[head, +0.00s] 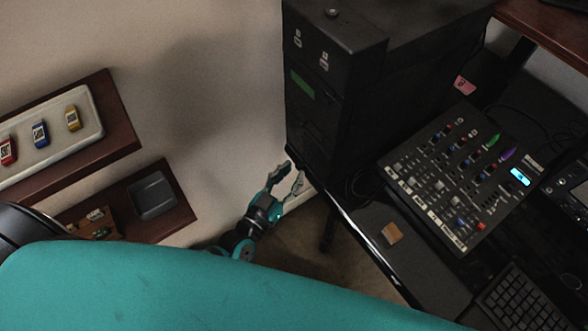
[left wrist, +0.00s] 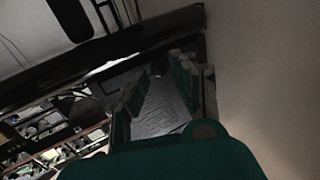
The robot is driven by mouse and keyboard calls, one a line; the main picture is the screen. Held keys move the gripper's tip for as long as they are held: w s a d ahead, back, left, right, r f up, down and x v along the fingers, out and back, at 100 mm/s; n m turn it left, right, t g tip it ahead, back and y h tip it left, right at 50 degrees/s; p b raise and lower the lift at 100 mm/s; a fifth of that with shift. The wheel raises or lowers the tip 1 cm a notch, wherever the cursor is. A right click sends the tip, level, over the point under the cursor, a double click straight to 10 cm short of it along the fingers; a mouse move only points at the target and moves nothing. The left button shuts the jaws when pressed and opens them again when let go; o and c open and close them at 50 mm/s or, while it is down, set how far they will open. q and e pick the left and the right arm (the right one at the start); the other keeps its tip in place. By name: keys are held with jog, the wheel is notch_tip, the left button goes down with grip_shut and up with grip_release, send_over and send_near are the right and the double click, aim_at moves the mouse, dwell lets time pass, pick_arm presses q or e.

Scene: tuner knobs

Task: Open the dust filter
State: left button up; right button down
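A black computer tower (head: 365,100) stands on the desk in the head view, with a green label on its front. I cannot clearly make out a dust filter; the tower's lower front is dark. My left gripper (head: 294,168) is just off the tower's lower front corner, fingers apart and pointing up towards it. In the left wrist view my left gripper (left wrist: 156,78) is open, with a grey ribbed surface showing between and beyond its fingers; I cannot tell whether that is the filter. Nothing is visibly held. My right gripper is not in view.
A mixer (head: 455,175) with knobs and sliders lies right of the tower, near a small tan block (head: 391,234) and a keyboard (head: 520,300). Wall shelves at left hold a tray (head: 50,145) of small coloured items and a dark square dish (head: 153,196).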

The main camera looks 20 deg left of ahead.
pick_arm(q)
jog(key=shift+w+d, duration=0.2)
jog(key=shift+w, duration=0.5)
grip_shut()
